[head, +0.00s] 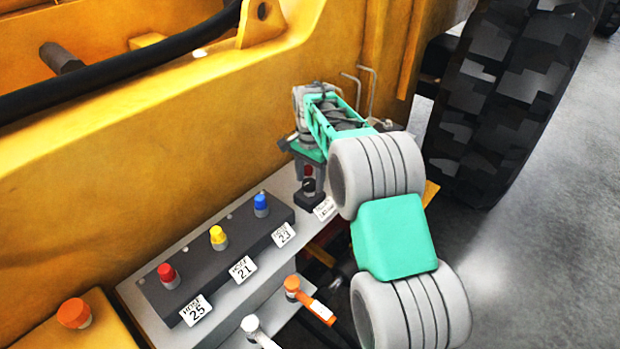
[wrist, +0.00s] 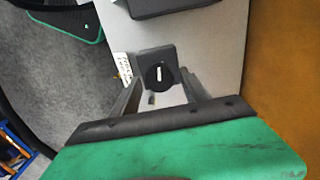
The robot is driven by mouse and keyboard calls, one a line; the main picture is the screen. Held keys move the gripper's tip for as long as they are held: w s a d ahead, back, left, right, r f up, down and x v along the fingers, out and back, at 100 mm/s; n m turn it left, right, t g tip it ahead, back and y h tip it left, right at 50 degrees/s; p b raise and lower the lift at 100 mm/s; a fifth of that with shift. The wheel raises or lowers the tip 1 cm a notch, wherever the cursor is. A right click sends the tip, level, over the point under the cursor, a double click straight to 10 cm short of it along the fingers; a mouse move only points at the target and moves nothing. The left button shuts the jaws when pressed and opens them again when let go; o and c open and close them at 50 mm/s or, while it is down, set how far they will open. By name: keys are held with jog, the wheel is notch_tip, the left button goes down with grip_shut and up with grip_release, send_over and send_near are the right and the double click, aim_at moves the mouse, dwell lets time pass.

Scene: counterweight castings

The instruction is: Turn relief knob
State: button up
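The relief knob (head: 308,186) stands on a small black block at the right end of the grey panel ledge, with a white label (head: 325,208) in front whose print is too small to read surely. In the wrist view the knob (wrist: 159,77) is a round black dial with a white mark. My gripper (head: 309,172) is over the knob, pointing down. In the wrist view its two dark fingers (wrist: 160,92) are spread, one on each side of the knob, with gaps showing. Nothing is held. My gripper partly hides the knob in the head view.
A dark box left of the knob carries red (head: 168,275), yellow (head: 218,237) and blue (head: 261,205) knobs. Orange (head: 310,298) and white (head: 255,330) levers sit lower in front. A yellow machine wall (head: 200,130) rises behind; a large tyre (head: 510,90) stands right.

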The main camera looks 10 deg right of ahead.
aim_at(310, 182)
jog(key=shift+o, duration=0.3)
notch_tip(310, 182, up, 7)
jog(key=shift+r+b, duration=0.2)
jog(key=shift+b, duration=0.35)
jog(key=shift+r, duration=0.2)
jog(key=shift+s+r, duration=0.25)
jog(key=shift+r, duration=0.05)
jog(key=s+r+n+t, duration=0.1)
jog(key=s+r+n, duration=0.15)
jog(key=s, duration=0.45)
jog(key=s+r+n+t, duration=0.1)
jog(key=s+r+n, duration=0.15)
jog(key=s, duration=0.45)
jog(key=s+f+n+t, duration=0.1)
jog(key=s+f+n, duration=0.4)
jog(key=s, duration=0.9)
notch_tip(310, 182, down, 2)
jog(key=shift+a+f+n+t, duration=0.1)
jog(key=shift+a+n+t, duration=0.2)
jog(key=shift+n, duration=0.1)
